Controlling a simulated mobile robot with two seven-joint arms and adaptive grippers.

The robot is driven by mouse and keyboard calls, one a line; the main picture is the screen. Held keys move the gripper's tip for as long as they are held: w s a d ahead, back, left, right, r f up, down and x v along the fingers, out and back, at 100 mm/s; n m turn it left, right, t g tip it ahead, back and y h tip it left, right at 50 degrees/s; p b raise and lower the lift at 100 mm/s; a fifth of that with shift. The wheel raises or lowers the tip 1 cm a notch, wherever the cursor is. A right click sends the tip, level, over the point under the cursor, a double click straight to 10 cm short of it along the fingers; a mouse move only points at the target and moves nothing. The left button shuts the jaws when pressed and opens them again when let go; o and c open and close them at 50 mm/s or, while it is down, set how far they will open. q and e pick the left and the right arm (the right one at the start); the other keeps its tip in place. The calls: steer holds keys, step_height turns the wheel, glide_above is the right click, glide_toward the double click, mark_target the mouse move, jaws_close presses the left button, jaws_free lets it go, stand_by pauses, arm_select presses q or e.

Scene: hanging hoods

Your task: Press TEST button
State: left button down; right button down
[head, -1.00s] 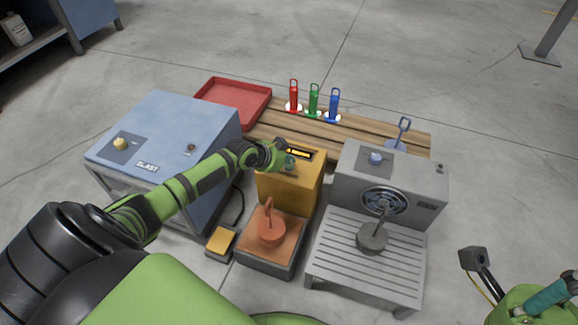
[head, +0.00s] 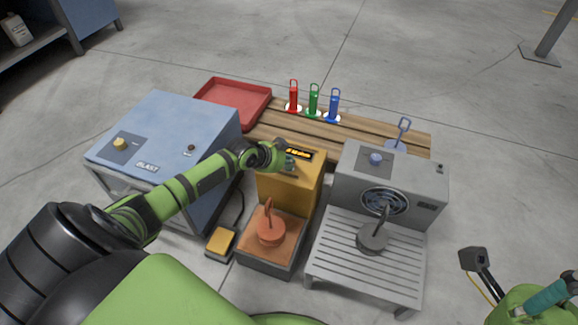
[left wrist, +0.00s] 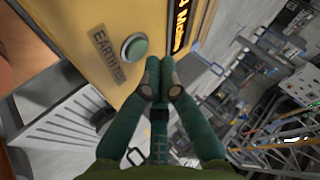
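The yellow box (head: 290,185) stands in the middle of the head view, with a lit amber display (head: 299,154) on its top. In the left wrist view its face carries a round green button (left wrist: 134,47) beside a label starting "EARTH"; the rest of the label is hard to read. My left gripper (head: 288,162) is over the box top, and its fingers hide part of it. In the left wrist view its fingertips (left wrist: 160,77) are together and empty, just right of and below the button, with no clear contact. My right gripper (head: 552,295) is partly visible at lower right.
A blue BLAST cabinet (head: 170,125) stands left, a grey fan unit (head: 400,180) right. An orange weight-like piece (head: 271,232) sits in front of the yellow box, beside a yellow pedal (head: 221,241). Red, green and blue tags (head: 313,100) stand behind on a wooden pallet (head: 350,135).

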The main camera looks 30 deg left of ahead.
mark_target(288, 169)
arm_select(q)
steer(key=shift+f, duration=0.4)
steer(key=shift+f+b, duration=0.4)
steer(key=shift+b, duration=0.1)
stand_by(0.3)
steer(key=shift+r, duration=0.1)
steer(key=shift+r+p, duration=0.7)
steer(key=shift+p, duration=0.15)
step_height(288, 169, up, 5)
steer(key=p, duration=0.5)
stand_by(0.7)
